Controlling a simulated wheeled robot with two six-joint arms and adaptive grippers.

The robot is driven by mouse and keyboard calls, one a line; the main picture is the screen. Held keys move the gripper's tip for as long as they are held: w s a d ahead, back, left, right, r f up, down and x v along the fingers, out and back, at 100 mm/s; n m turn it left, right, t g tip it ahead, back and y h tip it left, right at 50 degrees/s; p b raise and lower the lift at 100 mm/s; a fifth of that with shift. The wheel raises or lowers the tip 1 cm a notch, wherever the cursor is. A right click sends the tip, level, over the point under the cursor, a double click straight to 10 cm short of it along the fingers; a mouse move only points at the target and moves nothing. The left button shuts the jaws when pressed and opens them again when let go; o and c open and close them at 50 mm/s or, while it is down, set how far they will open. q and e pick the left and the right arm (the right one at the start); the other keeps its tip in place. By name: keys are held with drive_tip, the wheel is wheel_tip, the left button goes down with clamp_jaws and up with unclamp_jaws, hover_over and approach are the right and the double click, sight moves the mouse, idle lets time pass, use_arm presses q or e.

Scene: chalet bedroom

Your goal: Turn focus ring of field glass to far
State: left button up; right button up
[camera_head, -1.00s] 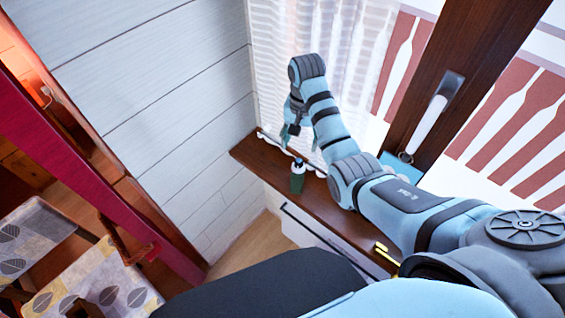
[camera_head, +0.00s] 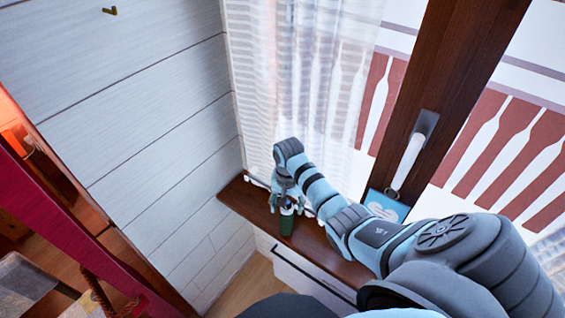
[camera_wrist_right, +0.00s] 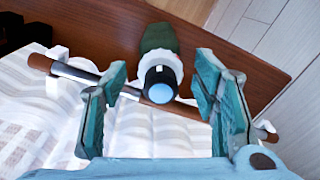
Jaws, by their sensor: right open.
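The field glass (camera_head: 286,224) stands upright on the wooden windowsill (camera_head: 243,199), near the wall corner. It has a dark green body, a white ring and a dark top end with a pale blue lens. My right gripper (camera_head: 288,199) is at its upper end in the head view. In the right wrist view the gripper (camera_wrist_right: 161,76) is open, with a teal finger on each side of the field glass (camera_wrist_right: 158,38). Gaps show between the fingers and the white ring, so neither finger visibly touches it. My left gripper is out of view.
A sheer white curtain (camera_head: 292,75) hangs behind the sill. A brown rod (camera_wrist_right: 75,72) crosses behind the gripper in the wrist view. A window handle (camera_head: 410,155) and a hanging blue sign (camera_head: 385,206) are to the right. A white plank wall (camera_head: 140,110) is left.

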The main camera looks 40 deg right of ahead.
drive_tip(key=c, duration=1.2)
drive_tip(key=n, duration=0.4)
drive_tip(key=o, duration=1.2)
